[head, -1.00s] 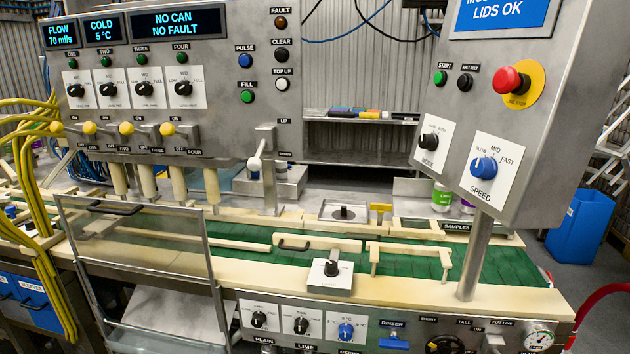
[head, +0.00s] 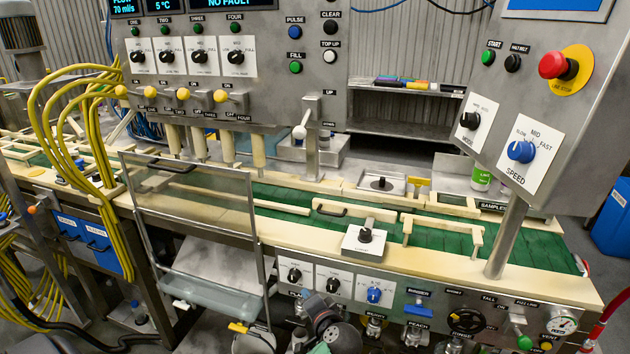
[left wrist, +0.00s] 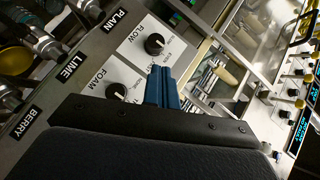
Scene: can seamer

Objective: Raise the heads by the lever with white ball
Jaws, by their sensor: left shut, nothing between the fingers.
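The lever with the white ball (head: 300,132) is on the front of the grey filler cabinet, between the UP label above and a second label at its lower right. The ball hangs at the lower end of a short arm. Several cream filling heads (head: 258,150) hang under the cabinet, to the left of the lever. My left gripper (head: 318,304) is low in the head view, in front of the lower control panel and well below the lever. In the left wrist view its blue fingers (left wrist: 162,86) are shut and empty, near the FLOW and FOAM knobs. My right gripper is not in view.
A clear guard (head: 190,215) with a metal frame stands before the heads. A green conveyor (head: 340,228) runs behind a cream rail. A knob box (head: 365,238) sits on the rail. The speed panel (head: 525,110) overhangs at right. Yellow hoses (head: 85,130) bend at left.

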